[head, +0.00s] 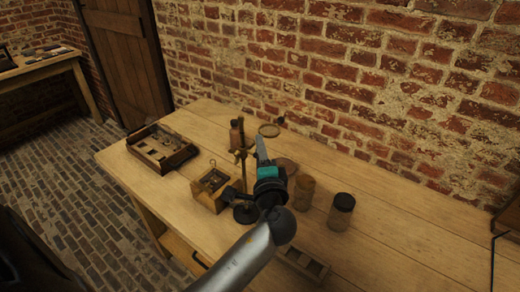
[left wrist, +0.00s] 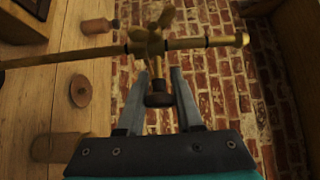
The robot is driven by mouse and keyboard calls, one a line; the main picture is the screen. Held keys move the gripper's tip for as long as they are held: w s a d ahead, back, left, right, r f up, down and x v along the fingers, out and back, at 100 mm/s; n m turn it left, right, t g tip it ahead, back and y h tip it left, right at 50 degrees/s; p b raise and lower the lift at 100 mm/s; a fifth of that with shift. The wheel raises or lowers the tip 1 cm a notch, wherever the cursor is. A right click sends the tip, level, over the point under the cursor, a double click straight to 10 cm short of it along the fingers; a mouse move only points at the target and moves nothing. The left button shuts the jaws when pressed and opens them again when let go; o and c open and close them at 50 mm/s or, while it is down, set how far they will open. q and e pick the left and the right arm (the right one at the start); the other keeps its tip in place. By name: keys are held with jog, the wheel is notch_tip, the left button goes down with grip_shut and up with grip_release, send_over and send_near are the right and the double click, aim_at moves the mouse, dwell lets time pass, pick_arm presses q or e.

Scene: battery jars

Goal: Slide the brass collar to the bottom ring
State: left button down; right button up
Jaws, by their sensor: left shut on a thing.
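A brass rod (head: 241,170) stands upright on a round dark base (head: 246,213) on the bench. In the left wrist view the brass rod (left wrist: 75,55) runs across the picture, its tip at the right, with dark rings around it. The brass collar (left wrist: 150,44), with wing-like arms and a dark knob (left wrist: 158,98), sits around the rod close to a dark ring (left wrist: 126,48). My left gripper (head: 261,147) is beside the rod; in its wrist view the gripper (left wrist: 161,80) is shut on the collar's knob side. The collar is too small to make out clearly in the head view.
A bottle (head: 236,134) is behind the rod. A small wooden box (head: 206,196) and a wooden tray (head: 180,157) are left. The bench's right side is mostly clear.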

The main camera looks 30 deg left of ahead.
pick_arm(q)
jog(key=shift+f, duration=0.2)
dwell(0.7)
notch_tip(320, 180, down, 4)
jog(key=b, duration=0.4)
jog(key=shift+f, duration=0.15)
jog(key=c, duration=0.7)
grip_release()
jog(key=shift+o, duration=0.5)
jog(key=shift+s+d, duration=0.1)
jog(key=v, duration=1.5)
jog(key=shift+b, duration=0.3)
